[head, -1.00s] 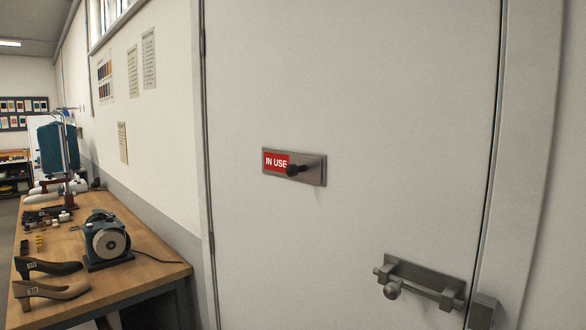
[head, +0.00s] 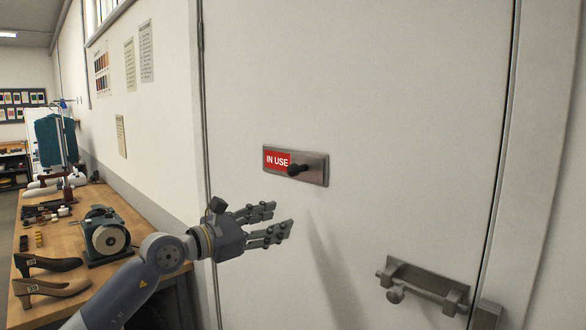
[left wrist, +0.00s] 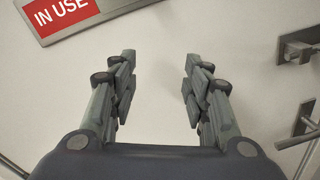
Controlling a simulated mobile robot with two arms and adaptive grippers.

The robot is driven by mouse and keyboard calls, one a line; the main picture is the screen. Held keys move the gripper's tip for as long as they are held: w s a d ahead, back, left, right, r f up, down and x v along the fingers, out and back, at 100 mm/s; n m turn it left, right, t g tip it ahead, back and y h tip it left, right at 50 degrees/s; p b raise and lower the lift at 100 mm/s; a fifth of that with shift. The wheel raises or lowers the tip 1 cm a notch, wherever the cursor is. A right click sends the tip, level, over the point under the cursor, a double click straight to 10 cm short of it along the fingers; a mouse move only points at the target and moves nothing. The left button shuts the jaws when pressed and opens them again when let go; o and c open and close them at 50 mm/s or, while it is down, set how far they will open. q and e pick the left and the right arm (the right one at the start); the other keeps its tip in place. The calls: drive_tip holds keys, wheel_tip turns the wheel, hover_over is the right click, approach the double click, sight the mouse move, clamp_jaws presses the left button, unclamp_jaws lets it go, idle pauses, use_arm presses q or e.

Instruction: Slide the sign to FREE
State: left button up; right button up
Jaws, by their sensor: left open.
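The sliding sign (head: 318,170) is a grey metal plate on the white door, with a red IN USE panel (head: 275,160) showing at its left. A dark knob (head: 297,169) sticks out near the plate's middle. In the left wrist view the red panel (left wrist: 60,14) is at the top left, cut off by the edge. My left gripper (head: 283,221) is below and a little left of the sign, apart from it, open and empty. Its two fingers (left wrist: 157,85) are spread in the left wrist view. My right gripper does not show.
A bolt latch (head: 425,282) is lower right on the door (head: 400,100). The door face around the sign is clear.

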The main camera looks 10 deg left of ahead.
sight(290, 170)
use_arm(q)
drive_tip(key=s+a+r+m+t+y, duration=0.15)
drive_tip(key=s+r+m, duration=0.3)
drive_tip(key=r, duration=0.55)
drive_tip(key=shift+m, duration=0.45)
drive_tip(key=p+x, duration=0.2)
drive_tip(key=x, duration=0.1)
drive_tip(key=p+x, duration=0.1)
drive_tip(key=x, duration=0.3)
drive_tip(key=p+x, duration=0.2)
drive_tip(key=x, duration=0.1)
drive_tip(key=shift+w+a+r+p, duration=0.2)
drive_tip(key=shift+w+p, duration=0.15)
drive_tip(key=shift+w, duration=0.1)
drive_tip(key=shift+w+d+f+y, duration=0.15)
drive_tip(key=shift+w+y, duration=0.1)
drive_tip(key=shift+w, duration=0.15)
clamp_jaws()
